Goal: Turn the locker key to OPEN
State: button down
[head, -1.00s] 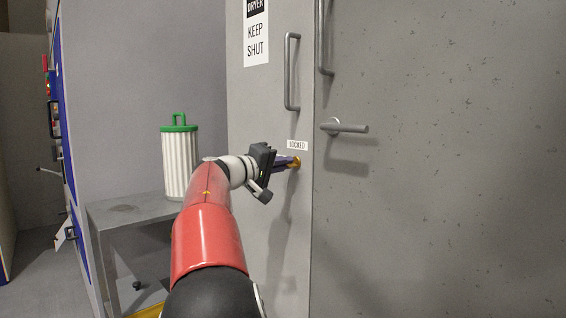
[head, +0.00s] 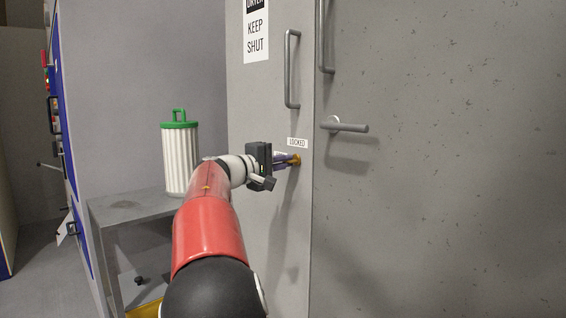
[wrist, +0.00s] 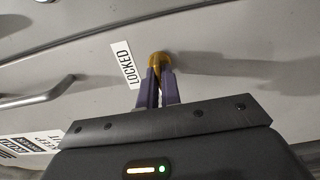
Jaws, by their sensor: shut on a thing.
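The locker key (head: 297,160) is a small brass-yellow piece at the locker door, just below the white LOCKED label (head: 297,142). My gripper (head: 289,161) reaches it from the left, with its purple fingers shut on the key. In the wrist view the key's yellow end (wrist: 158,60) shows between and beyond the fingertips (wrist: 159,78), beside the LOCKED label (wrist: 125,64). The fingers hide most of the key, and its exact angle cannot be told. No OPEN label shows in either view.
A lever handle (head: 345,127) and vertical bar handles (head: 292,70) stick out of the grey doors near my gripper. A white ribbed canister with a green lid (head: 180,155) stands on a grey table (head: 130,208) at left.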

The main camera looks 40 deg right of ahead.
jog(key=c, duration=1.6)
grip_release()
jog(key=shift+a, duration=0.1)
jog(key=a+b, duration=0.1)
jog(key=a, duration=0.6)
jog(key=shift+s+a+b, duration=0.25)
jog(key=shift+a+b, duration=0.05)
jog(key=shift+f, duration=0.1)
